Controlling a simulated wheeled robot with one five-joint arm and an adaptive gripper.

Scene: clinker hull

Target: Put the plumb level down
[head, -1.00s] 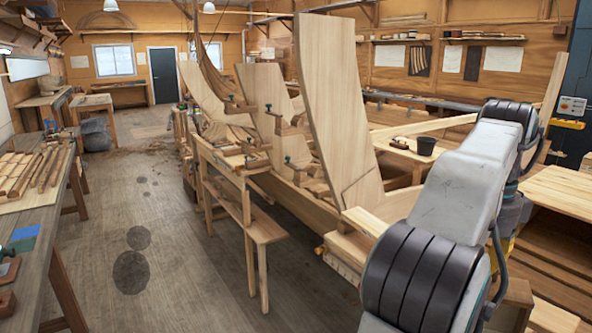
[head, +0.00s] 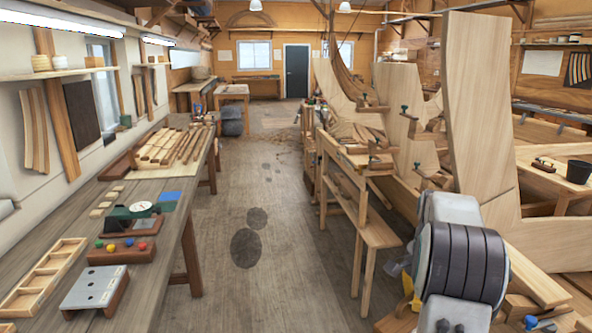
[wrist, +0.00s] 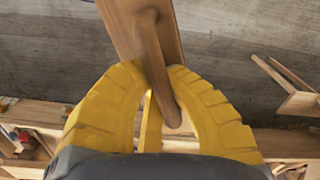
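In the head view my arm hides most of the gripper, and only a bit of yellow (head: 408,286) shows at the lower right. The held piece cannot be made out there.
A long workbench (head: 150,205) runs along the left, with wooden strips (head: 175,147), a green and white device (head: 138,210), a block with coloured knobs (head: 122,250), a grey plate (head: 95,288) and a divided tray (head: 42,275). A floor aisle (head: 280,230) separates it from the hull (head: 485,130).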

